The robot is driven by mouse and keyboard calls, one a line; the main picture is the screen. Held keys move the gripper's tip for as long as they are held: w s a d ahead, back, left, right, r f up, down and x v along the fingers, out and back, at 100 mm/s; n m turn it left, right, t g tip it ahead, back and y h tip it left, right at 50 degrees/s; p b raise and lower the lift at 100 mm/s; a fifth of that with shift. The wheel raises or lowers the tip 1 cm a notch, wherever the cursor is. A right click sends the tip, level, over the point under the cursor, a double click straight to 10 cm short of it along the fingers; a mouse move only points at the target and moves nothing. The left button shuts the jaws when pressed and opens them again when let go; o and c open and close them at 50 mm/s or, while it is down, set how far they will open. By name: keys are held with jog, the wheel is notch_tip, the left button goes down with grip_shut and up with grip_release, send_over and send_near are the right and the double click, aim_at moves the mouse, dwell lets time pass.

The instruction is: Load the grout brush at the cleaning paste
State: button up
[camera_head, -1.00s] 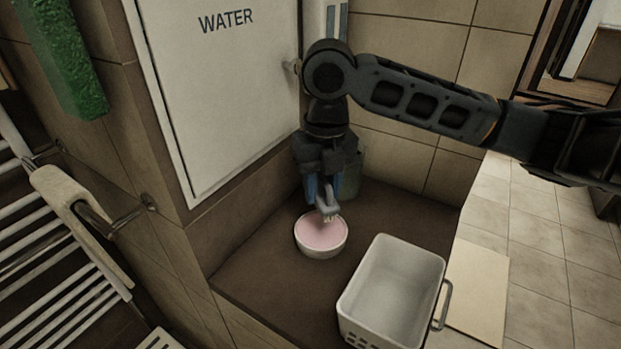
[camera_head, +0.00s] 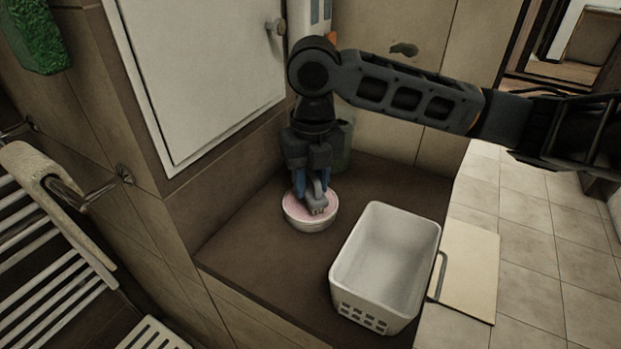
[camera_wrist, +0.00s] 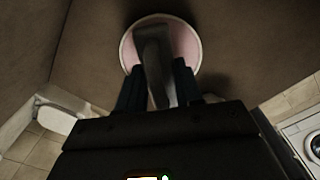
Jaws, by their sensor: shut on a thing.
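The cleaning paste is a pink fill in a round white bowl (camera_head: 308,224) on the brown ledge in the head view. The bowl also shows in the wrist view (camera_wrist: 193,48). My gripper (camera_head: 311,182) points down over the bowl and is shut on the grey grout brush (camera_head: 317,202). The brush also shows between the fingers in the wrist view (camera_wrist: 153,55), reaching over the pink paste (camera_wrist: 182,40). The brush's pale bristle end is at the paste's front part in the head view. I cannot tell how deep it touches.
A greenish object (camera_head: 343,145) stands behind my gripper.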

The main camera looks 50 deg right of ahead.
aim_at(310, 171)
jog(key=shift+f+b, duration=0.4)
jog(key=shift+f, duration=0.15)
dwell(1.8)
jog(key=shift+r, duration=0.1)
jog(key=shift+r+p, duration=2.5)
jog(key=shift+r, duration=1)
